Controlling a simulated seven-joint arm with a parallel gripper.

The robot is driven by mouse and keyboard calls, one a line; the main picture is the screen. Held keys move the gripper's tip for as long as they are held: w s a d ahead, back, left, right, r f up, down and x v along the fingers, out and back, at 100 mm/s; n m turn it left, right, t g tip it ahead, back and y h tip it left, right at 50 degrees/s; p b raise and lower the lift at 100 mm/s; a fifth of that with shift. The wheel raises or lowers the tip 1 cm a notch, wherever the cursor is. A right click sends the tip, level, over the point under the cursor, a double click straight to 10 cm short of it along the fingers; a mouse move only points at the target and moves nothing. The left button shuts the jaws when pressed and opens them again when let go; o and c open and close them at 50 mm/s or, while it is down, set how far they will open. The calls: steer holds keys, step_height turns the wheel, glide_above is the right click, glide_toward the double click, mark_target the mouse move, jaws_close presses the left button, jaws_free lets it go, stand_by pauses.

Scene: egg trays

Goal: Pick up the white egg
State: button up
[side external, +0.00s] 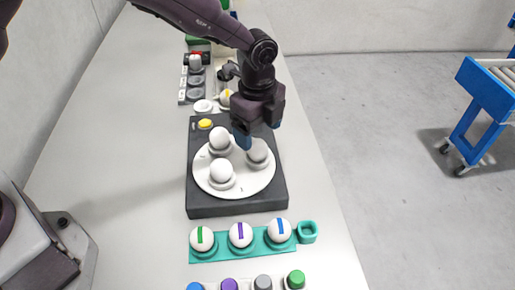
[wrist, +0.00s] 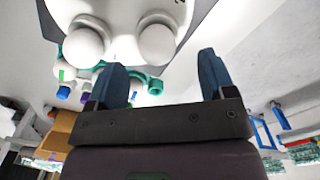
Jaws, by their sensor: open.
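Plain white eggs stand in cups on a round white plate (side external: 236,190) set in a dark square base (side external: 236,207). One white egg (side external: 219,138) is at the plate's back left and another white egg (side external: 221,171) at the front left. A greyer, shaded white egg or cup top (side external: 258,150) is at the right, just below my gripper. My gripper (side external: 259,134) is open and empty above the plate's back right. In the wrist view, my gripper (wrist: 164,74) has its blue fingers spread, with two white eggs (wrist: 83,47) (wrist: 157,42) beyond them.
A teal tray (side external: 262,250) in front holds white eggs with green, purple and blue stripes. Coloured knobs (side external: 229,284) line the front. A yellow button (side external: 205,124) is on the base. Behind are a grey panel (side external: 184,85) and a yellow-striped egg (side external: 227,97). The table's left side is clear.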

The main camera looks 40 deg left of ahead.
mark_target(258, 141)
steer(key=f, duration=0.4)
steer(key=shift+s+f, duration=0.2)
steer(key=shift+f, duration=0.1)
steer(key=c, duration=0.7)
steer(key=shift+r, duration=0.15)
